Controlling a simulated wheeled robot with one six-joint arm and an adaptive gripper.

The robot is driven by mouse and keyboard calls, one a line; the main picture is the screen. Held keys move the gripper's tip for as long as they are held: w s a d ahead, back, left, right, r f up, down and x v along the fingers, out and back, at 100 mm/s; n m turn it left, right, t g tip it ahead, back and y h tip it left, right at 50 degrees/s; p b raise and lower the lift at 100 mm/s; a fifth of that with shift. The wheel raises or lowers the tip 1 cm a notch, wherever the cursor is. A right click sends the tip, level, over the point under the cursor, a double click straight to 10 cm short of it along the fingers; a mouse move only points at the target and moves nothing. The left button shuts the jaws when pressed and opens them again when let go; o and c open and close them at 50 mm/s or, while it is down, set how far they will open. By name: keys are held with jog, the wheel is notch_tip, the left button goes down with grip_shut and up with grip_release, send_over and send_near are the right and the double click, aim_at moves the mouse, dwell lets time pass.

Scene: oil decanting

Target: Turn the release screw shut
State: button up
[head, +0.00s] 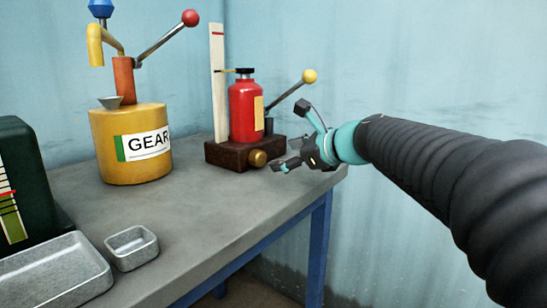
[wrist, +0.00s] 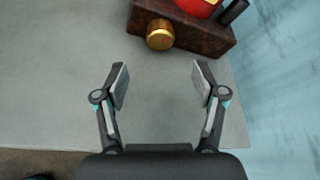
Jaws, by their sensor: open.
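The release screw is a round brass knob (head: 257,158) on the front of a brown base block (head: 225,153). A red bottle-shaped cylinder (head: 245,108) with a black cap stands on that block. In the wrist view the brass knob (wrist: 160,34) is at the top middle, beyond my fingertips and roughly centred between them. My gripper (head: 285,153) is open and empty, just right of the knob in the head view. In the wrist view both fingers of my gripper (wrist: 160,83) are spread wide over bare table, apart from the knob.
A lever with a yellow ball (head: 309,76) rises behind my gripper. A yellow GEAR can (head: 130,145) with a pump stands left. A small metal tray (head: 131,247), a larger tray (head: 55,275) and a dark green box (head: 22,180) are at front left. The middle grey tabletop (head: 210,205) is clear.

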aim_at(262, 158)
jog(key=shift+v, duration=1.3)
jog(key=shift+w+d+r+m+g+y, duration=0.1)
jog(key=shift+d+r+m+g+y, duration=0.15)
jog(key=shift+d+m, duration=0.2)
jog(key=shift+w+d+r+m+g+y, duration=0.1)
jog(key=shift+d+r+m+g, duration=0.05)
jog(key=shift+d+m+g, duration=0.3)
jog(key=shift+d+r+m+y, duration=0.2)
jog(key=shift+d+m+y, duration=0.05)
jog(key=shift+d+m, duration=0.35)
jog(key=x, duration=0.7)
jog(key=b+x, duration=0.1)
jog(key=x, duration=0.5)
jog(key=shift+a+f, duration=0.3)
jog(key=shift+a, duration=0.1)
jog(key=shift+g, duration=0.3)
jog(key=c, duration=1.1)
